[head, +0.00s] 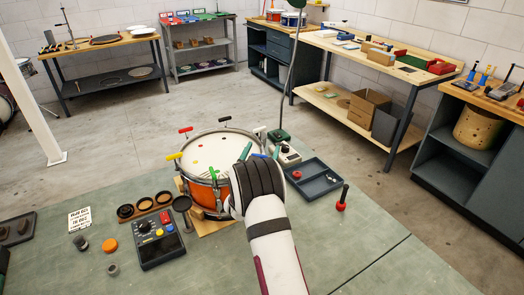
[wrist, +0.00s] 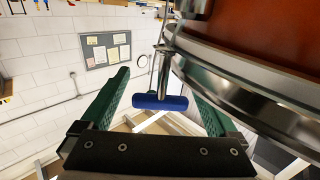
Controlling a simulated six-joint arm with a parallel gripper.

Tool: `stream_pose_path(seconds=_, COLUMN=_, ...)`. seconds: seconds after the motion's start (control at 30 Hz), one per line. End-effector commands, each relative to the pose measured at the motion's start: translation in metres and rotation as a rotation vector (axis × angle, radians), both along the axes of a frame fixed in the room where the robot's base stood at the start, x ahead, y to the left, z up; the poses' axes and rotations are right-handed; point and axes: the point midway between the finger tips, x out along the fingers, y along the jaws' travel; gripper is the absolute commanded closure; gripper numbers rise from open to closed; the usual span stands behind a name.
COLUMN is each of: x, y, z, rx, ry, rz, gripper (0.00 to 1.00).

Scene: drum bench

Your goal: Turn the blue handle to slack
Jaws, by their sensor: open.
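The blue handle (wrist: 160,102) is a short crossbar on a metal rod beside the drum's chrome rim (wrist: 250,85). In the wrist view it lies crosswise between the two green fingers of my gripper (wrist: 152,74), which are open. A gap shows at its left end; its right end is close to the right finger, and I cannot tell if they touch. In the head view my gripper (head: 261,151) is at the right side of the orange drum (head: 204,194), and my wrist hides most of that side. Only a bit of blue shows between the fingers there.
Red (head: 186,130), black (head: 225,119) and yellow (head: 174,156) handles stand around the drum. A control box (head: 160,247) and a tray of round parts (head: 147,207) are left of it. A dark tray (head: 318,188) and red-based tool (head: 342,198) are to the right. The front right mat is clear.

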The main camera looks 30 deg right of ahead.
Motion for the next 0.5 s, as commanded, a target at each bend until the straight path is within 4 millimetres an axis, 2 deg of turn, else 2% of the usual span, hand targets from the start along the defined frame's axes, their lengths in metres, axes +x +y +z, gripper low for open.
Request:
stream_pose_path(seconds=0.07, x=-0.0001, y=0.0001, z=0.0000, rx=0.000, ry=0.000, rz=0.000, gripper=0.05)
stream_pose_path(seconds=0.5, x=-0.0004, y=0.0003, z=0.0001, rx=0.000, ry=0.000, rz=-0.001, gripper=0.84)
